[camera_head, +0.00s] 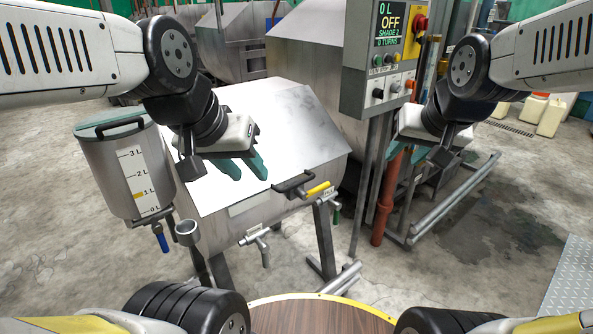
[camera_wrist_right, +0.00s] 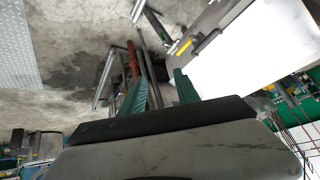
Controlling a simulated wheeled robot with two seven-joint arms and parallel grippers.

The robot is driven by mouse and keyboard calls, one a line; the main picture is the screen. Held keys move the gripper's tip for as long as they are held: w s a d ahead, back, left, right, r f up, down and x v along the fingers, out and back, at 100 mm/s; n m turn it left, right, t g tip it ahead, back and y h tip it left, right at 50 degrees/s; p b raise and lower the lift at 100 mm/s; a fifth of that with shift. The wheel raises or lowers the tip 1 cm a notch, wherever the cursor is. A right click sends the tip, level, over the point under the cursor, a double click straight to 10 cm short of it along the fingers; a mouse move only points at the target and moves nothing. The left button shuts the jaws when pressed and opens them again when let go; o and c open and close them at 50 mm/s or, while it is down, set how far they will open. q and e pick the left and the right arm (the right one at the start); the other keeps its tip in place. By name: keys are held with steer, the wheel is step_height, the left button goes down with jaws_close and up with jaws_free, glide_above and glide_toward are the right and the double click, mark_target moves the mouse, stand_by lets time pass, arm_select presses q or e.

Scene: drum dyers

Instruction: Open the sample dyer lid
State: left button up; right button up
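The sample dyer (camera_head: 278,207) is a steel box on legs in the middle of the head view. Its pale sloping lid (camera_head: 290,120) lies shut. A dark handle (camera_head: 290,187) sits at the lid's front edge, beside a yellow-gripped lever (camera_head: 318,188). The lid and yellow grip also show in the right wrist view, the lid (camera_wrist_right: 240,50) at upper right. My left gripper (camera_head: 249,171) hangs over the lid, left of the handle, fingers apart and empty. My right gripper (camera_head: 408,158) is right of the dyer, beyond the control post, fingers apart and empty.
A graduated steel tank (camera_head: 112,170) stands left of the dyer. A control box (camera_head: 385,60) on a post rises between the dyer and my right gripper. A red pipe (camera_head: 385,195) and floor rails (camera_head: 455,195) lie right. A round wooden top (camera_head: 320,315) is in front.

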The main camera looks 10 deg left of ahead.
steer(key=w+a+f+m+t, duration=0.15)
steer(key=w+f, duration=0.25)
steer(key=w, duration=1)
steer(key=m+t+y, duration=0.2)
steer(key=y, duration=0.5)
glide_above(300, 184)
steer(key=d, duration=0.9)
step_height(300, 184, down, 17)
steer(key=a+f+m+y, duration=0.1)
steer(key=a+f, duration=0.1)
steer(key=s+a+f+m+t+y, duration=0.1)
steer(key=f+y, duration=0.1)
steer(key=f, duration=0.1)
steer(key=s+a+f+m+t+y, duration=0.1)
steer(key=a+f+m, duration=0.1)
steer(key=f, duration=0.1)
steer(key=shift+a+f, duration=0.2)
steer(key=shift+a, duration=0.15)
steer(key=shift+s+a+f+m+y, duration=0.25)
steer(key=shift+a+f+m+y, duration=0.05)
steer(key=shift+m+y, duration=0.15)
steer(key=x, duration=0.7)
steer(key=shift+w+a, duration=0.2)
steer(key=shift+w, duration=0.05)
